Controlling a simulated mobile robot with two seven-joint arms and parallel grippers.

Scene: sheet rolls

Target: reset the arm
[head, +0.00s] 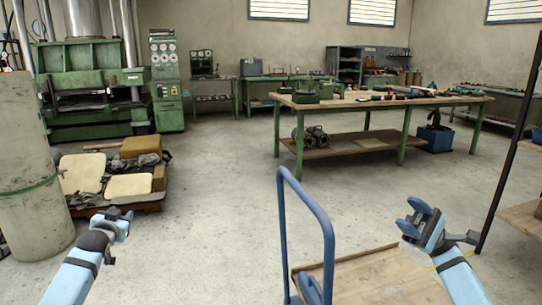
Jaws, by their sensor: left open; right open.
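My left arm reaches in from the lower left. Its gripper (128,217) is open and empty, in front of the pallet of sheets in the picture. My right arm reaches in from the lower right. Its gripper (408,215) is open and empty, to the right of the blue cart handle and above the cart's deck in the picture. Neither gripper appears to touch anything. A large grey roll (28,165) with a green band stands upright at the left edge.
A cart with a blue handle (328,225) and wooden deck (375,278) stands front centre. A low pallet (150,205) carries sheets and a brown block (141,147). A green-legged workbench (400,103) and green press (85,75) stand further back. A dark post (508,150) is at right. Middle floor is clear.

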